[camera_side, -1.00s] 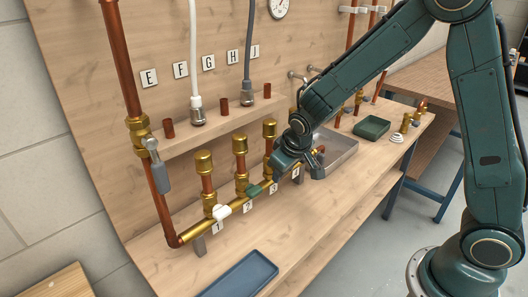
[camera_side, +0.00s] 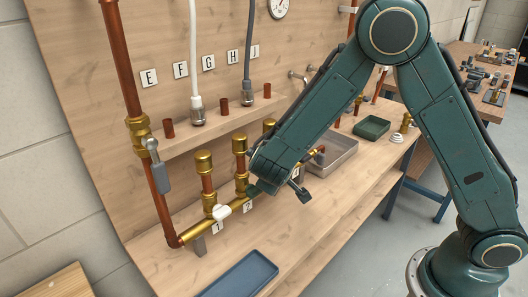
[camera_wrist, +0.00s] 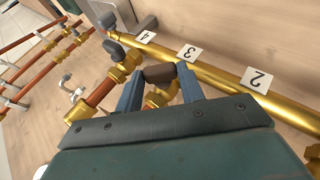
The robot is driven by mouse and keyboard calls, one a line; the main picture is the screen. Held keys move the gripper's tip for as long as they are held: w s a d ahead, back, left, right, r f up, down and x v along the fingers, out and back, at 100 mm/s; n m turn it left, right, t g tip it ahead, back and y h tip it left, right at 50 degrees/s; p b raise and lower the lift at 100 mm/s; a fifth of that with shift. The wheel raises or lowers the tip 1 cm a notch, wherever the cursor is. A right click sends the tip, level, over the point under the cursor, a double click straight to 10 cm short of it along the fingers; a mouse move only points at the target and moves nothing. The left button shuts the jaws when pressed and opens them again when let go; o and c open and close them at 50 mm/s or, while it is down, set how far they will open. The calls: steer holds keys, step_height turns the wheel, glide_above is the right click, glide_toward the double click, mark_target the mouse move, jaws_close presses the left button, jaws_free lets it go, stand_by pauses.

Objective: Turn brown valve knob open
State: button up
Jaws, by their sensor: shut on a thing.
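The brown valve knob (camera_wrist: 158,73) sits on a brass valve close to the label 3 in the wrist view. My gripper (camera_wrist: 160,80) has one finger on each side of it and is shut on it. The brass valve body (camera_wrist: 162,94) shows below the knob, between the fingers. In the side view my wrist and forearm cover the knob and the fingertips.
The brass manifold pipe (camera_wrist: 225,82) runs along the board past labels 2, 3 and 4. A dark grey knob (camera_wrist: 113,48) is near label 4. A white knob (camera_side: 221,213) is at label 1. A blue tray (camera_side: 240,276) lies at the front, and a grey basin (camera_side: 338,150) stands behind my arm.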

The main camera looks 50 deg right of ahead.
stand_by(0.3)
steer(key=o, duration=1)
steer(key=shift+a, duration=0.1)
steer(key=v, duration=1.3)
steer(key=shift+a, duration=0.35)
steer(key=shift+s, duration=0.15)
